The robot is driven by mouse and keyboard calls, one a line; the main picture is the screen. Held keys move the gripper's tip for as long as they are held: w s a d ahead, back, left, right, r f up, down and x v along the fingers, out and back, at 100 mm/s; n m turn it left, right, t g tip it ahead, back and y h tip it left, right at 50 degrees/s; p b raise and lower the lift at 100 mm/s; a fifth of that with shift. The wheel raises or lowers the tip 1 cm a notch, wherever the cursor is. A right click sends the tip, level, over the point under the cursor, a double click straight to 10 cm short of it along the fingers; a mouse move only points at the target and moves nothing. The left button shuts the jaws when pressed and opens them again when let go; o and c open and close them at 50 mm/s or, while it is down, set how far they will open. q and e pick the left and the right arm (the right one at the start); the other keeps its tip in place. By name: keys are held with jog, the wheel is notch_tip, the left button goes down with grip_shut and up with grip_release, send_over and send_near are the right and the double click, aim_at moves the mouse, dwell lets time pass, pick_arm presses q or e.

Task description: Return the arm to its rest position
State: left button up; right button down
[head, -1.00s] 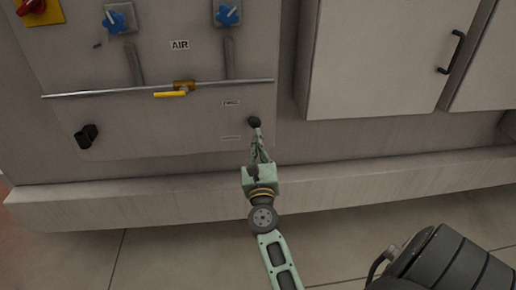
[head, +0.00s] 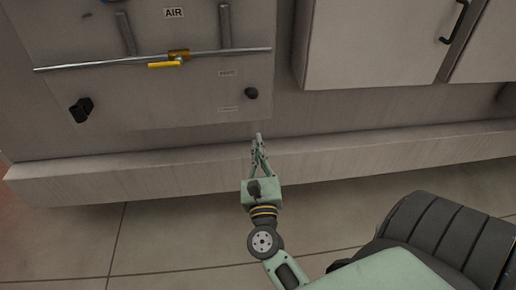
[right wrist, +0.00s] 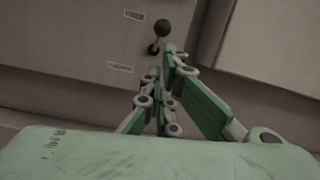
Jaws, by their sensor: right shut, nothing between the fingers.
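My right gripper (head: 258,140) is light green and reaches up from the bottom of the head view. Its fingers are together and empty. Its tip is a little below a black round knob (head: 251,93) on the grey machine panel, apart from it in the head view. In the right wrist view the gripper's fingers (right wrist: 170,62) point toward the same knob (right wrist: 163,28), which stands out on a short stem. My left gripper is in neither view.
The machine panel carries a horizontal pipe (head: 110,60) with a yellow valve handle (head: 164,65) and a black fitting (head: 81,109) at left. A ledge (head: 150,170) runs along the machine's foot. Cabinet doors (head: 370,40) with black handles are at right. Tiled floor (head: 170,235) lies clear in front.

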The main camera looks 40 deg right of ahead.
dwell(0.3)
